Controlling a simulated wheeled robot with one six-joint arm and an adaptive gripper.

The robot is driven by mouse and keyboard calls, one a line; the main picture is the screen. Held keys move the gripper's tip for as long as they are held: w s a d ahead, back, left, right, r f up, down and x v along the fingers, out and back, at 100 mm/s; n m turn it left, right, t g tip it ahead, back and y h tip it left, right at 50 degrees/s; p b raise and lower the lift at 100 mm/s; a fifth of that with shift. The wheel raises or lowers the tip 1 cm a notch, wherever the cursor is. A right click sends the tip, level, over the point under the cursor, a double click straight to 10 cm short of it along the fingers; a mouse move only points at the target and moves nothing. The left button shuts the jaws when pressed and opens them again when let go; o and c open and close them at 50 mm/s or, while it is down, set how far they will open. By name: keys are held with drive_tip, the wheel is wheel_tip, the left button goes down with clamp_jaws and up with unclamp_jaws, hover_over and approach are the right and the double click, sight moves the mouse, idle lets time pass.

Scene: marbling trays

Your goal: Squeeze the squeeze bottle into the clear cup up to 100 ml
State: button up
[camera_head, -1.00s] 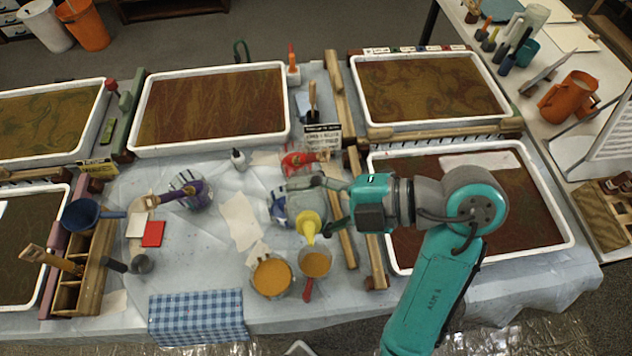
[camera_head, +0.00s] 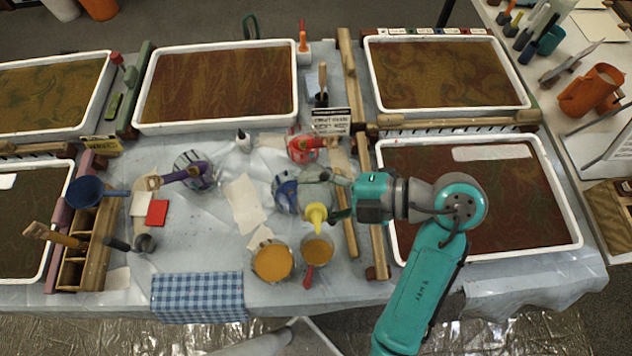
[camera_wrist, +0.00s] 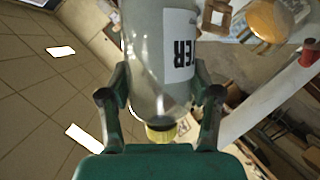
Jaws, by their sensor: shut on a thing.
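My gripper (camera_head: 338,199) is shut on a grey squeeze bottle (camera_head: 313,190), which is tipped with its yellow nozzle (camera_head: 316,214) pointing down. In the wrist view the bottle (camera_wrist: 160,60) sits between my two fingers, with a white label ending in "TER" and a yellow cap (camera_wrist: 160,133). Below the nozzle stands a small cup (camera_head: 317,249) holding orange-brown liquid, with a red handle beside its front. A larger clear-walled cup (camera_head: 272,259) with similar liquid stands just left of it. I cannot read a fill level or tell whether liquid is flowing.
A blue-lidded jar (camera_head: 286,191) stands close left of the bottle, and a red-topped jar (camera_head: 304,147) behind it. Wooden rails (camera_head: 374,240) and a marbling tray (camera_head: 578,225) lie to the right. A checked cloth (camera_head: 198,297) lies at the front left.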

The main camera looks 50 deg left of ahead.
idle(0.3)
